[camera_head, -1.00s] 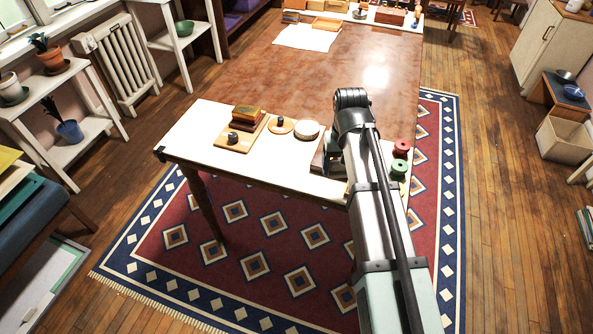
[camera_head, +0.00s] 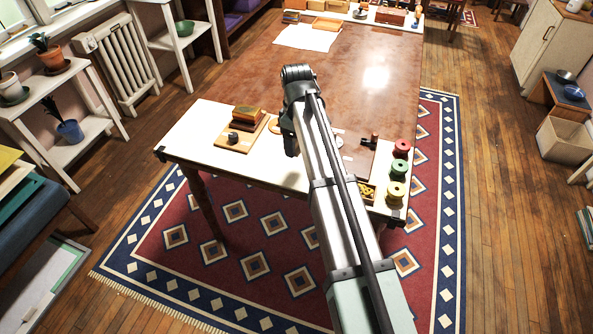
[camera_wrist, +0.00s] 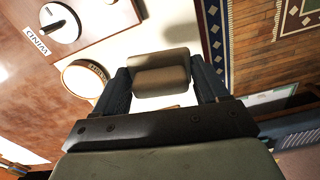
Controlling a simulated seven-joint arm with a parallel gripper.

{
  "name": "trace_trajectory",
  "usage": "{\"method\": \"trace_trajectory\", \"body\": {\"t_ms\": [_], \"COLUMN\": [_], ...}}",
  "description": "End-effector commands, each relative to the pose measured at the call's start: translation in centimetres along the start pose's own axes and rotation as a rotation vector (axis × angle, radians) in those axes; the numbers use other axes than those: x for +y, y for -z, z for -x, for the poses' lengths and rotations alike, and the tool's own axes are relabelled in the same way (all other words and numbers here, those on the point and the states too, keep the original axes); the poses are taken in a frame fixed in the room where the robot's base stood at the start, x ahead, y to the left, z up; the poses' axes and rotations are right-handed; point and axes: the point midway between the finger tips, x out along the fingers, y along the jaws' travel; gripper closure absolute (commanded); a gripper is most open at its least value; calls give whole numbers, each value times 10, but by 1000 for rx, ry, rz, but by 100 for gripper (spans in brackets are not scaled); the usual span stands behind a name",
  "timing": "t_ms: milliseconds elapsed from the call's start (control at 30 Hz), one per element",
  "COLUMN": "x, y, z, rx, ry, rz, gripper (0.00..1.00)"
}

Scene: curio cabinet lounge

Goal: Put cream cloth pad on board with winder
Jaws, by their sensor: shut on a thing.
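The cream cloth pad (camera_wrist: 162,57) shows tan and rounded between the fingers of my gripper (camera_wrist: 163,80) in the wrist view. My gripper is shut on it, above the table's near end. In the head view my gripper (camera_head: 289,143) is left of the brown board (camera_head: 356,160), and the pad cannot be made out there. The pad is apart from the board.
A round labelled tin (camera_wrist: 84,78) stands near my left finger. The table middle is clear.

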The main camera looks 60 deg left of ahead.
Motion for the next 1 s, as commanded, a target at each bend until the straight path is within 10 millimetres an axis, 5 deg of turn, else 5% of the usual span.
{"method": "trace_trajectory", "body": {"t_ms": [367,1000], "x": [0,0], "y": [0,0], "z": [-8,-83], "rx": [0,-1], "ry": [0,1], "rz": [167,165], "gripper": [83,83]}}
